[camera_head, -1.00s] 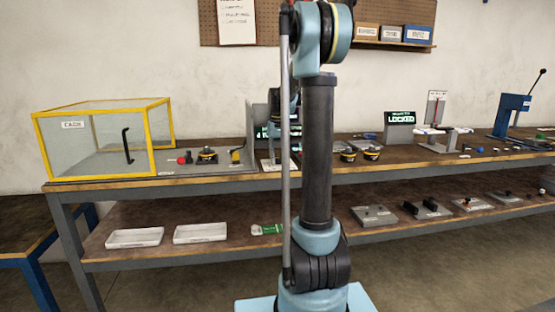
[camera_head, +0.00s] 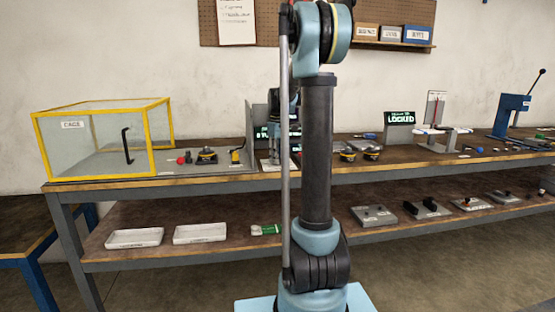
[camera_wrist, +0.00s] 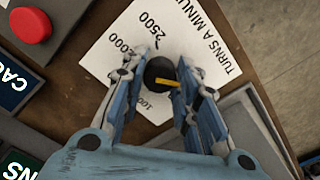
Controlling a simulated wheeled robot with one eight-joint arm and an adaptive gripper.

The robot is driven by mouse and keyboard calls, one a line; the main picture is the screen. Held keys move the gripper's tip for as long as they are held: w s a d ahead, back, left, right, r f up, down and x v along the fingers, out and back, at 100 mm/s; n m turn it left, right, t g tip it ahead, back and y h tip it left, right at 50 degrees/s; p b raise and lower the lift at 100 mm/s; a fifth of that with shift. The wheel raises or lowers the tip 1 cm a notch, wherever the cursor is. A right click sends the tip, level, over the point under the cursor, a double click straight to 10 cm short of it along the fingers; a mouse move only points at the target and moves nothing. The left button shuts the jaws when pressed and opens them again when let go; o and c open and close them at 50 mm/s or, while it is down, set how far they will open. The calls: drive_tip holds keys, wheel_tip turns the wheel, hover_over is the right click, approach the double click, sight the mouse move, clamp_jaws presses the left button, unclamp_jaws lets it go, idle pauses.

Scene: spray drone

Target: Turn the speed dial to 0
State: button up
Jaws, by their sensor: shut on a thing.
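The speed dial (camera_wrist: 160,72) is a black round knob with a yellow pointer mark, seen in the wrist view. It sits on a white plate (camera_wrist: 112,38) printed "TURNS A MINUTE", with 2500, 2000 and a partly covered number around the knob. The yellow mark points right in the picture. The 0 mark is not visible. My gripper (camera_wrist: 162,82) is shut on the knob, one blue finger on each side. In the head view my gripper (camera_head: 273,150) is low over the bench, partly hidden by my arm, and the dial cannot be made out.
A red button (camera_wrist: 30,26) on a grey box is at the wrist view's upper left. Dark labelled panels (camera_wrist: 14,82) lie along its left edge. In the head view a yellow-framed cage (camera_head: 100,140) stands left, and a "LOCKED" screen (camera_head: 399,118) stands right.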

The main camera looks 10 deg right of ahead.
drive_tip(key=shift+w, duration=0.1)
idle(0.3)
drive_tip(key=o, duration=1.1)
drive_tip(key=shift+c, duration=0.2)
wheel_tip(320, 180, up, 12)
drive_tip(key=shift+f, duration=0.1)
drive_tip(key=s+f+m+t, duration=0.15)
drive_tip(key=s+f, duration=0.35)
drive_tip(key=s, duration=0.5)
drive_tip(key=s+a+f+m, duration=0.15)
drive_tip(key=s+f, duration=0.25)
drive_tip(key=s, duration=0.6)
drive_tip(key=s+f+m, duration=0.2)
drive_tip(key=s+f, duration=0.3)
drive_tip(key=s, duration=0.5)
drive_tip(key=s+f+m, duration=0.2)
drive_tip(key=s+f, duration=0.7)
drive_tip(key=f, duration=0.1)
drive_tip(key=shift+f+t, duration=0.3)
drive_tip(key=shift+t, duration=0.05)
